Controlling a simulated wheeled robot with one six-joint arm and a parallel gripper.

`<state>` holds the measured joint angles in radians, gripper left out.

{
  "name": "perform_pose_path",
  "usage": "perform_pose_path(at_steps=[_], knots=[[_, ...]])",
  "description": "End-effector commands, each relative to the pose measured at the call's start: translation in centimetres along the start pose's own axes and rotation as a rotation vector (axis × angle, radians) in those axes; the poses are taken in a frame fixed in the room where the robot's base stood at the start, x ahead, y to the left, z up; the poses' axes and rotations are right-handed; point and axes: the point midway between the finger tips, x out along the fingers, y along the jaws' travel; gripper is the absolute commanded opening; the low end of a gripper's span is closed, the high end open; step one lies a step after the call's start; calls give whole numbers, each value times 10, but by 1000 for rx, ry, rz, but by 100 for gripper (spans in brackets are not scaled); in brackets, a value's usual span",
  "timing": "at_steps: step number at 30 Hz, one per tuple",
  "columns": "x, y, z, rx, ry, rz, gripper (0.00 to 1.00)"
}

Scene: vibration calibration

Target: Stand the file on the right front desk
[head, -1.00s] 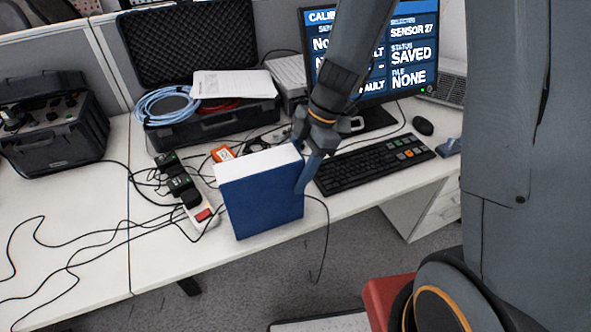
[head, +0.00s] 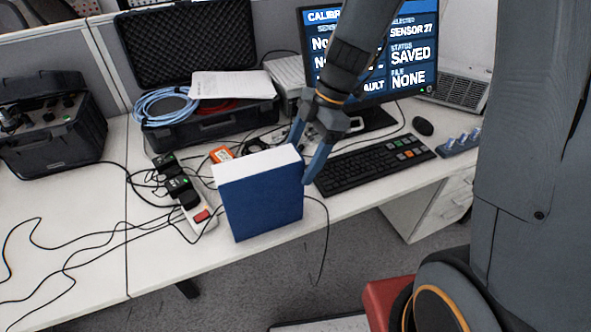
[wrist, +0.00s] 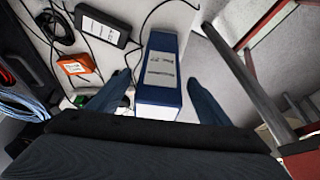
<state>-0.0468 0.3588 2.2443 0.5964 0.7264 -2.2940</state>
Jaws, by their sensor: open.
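The file (head: 262,203) is a blue box with a white top face. In the head view it stands upright on the desk (head: 160,262), close to its front edge. My gripper (head: 303,165) is at the file's right end, with its fingers spread apart; the far finger is partly hidden behind the file. In the wrist view the file (wrist: 158,100) shows its labelled spine between my two open fingers, with a gap visible on each side.
A power strip (head: 199,214) with black adapters and loose cables lies left of the file. An orange device (head: 221,154) is behind it. A keyboard (head: 375,163), monitor (head: 400,45) and mouse (head: 423,126) are to the right. An open black case (head: 210,125) stands behind.

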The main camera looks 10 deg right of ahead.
Motion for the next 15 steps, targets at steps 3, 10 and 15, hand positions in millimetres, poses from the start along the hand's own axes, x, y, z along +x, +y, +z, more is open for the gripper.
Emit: perform_pose_path(at_steps=[3, 10, 15], knots=[[-25, 2, 1, 0, -2, 6, 72], [-64, 1, 1, 0, -1, 3, 72], [-76, 0, 0, 5, -2, 0, 72]])
